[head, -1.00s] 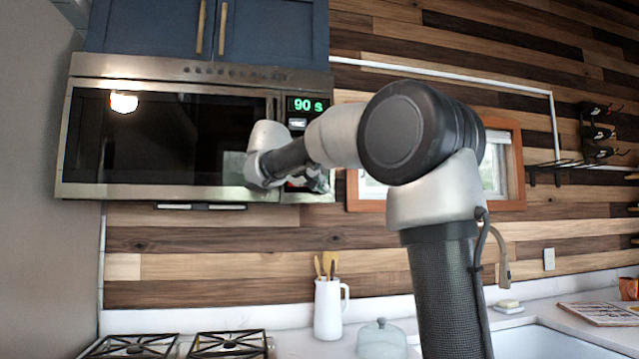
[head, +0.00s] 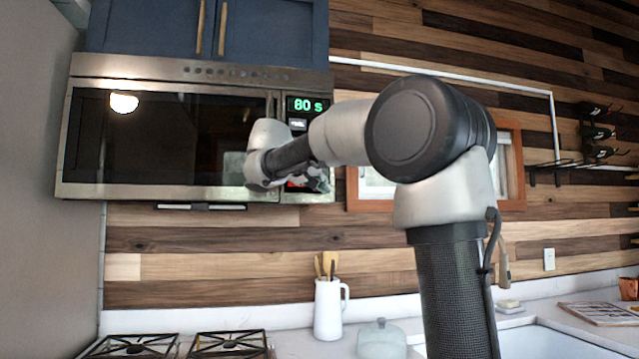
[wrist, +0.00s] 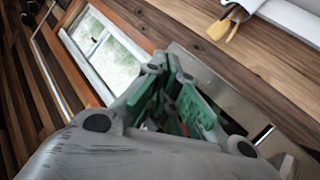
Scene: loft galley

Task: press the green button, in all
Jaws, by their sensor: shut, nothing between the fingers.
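The microwave (head: 165,192) hangs under blue cabinets in the head view. Its display (head: 308,104) shows "80 s" in green digits. A pale button (head: 298,123) is just below the display. Something red (head: 297,184) shows low on the control panel, beside my gripper. My gripper (head: 318,181) is at the lower part of the panel, mostly behind my arm. In the wrist view my gripper (wrist: 162,68) is shut and empty, with green on its fingers. I cannot make out a green button; my arm and gripper hide part of the panel. Contact with the panel cannot be told.
A window (head: 508,165) is right of the microwave. Below are a stove (head: 230,342), a white jug (head: 328,310) with wooden utensils, a glass dome (head: 382,340) and a sink (head: 550,343). Blue cabinets (head: 265,35) are above.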

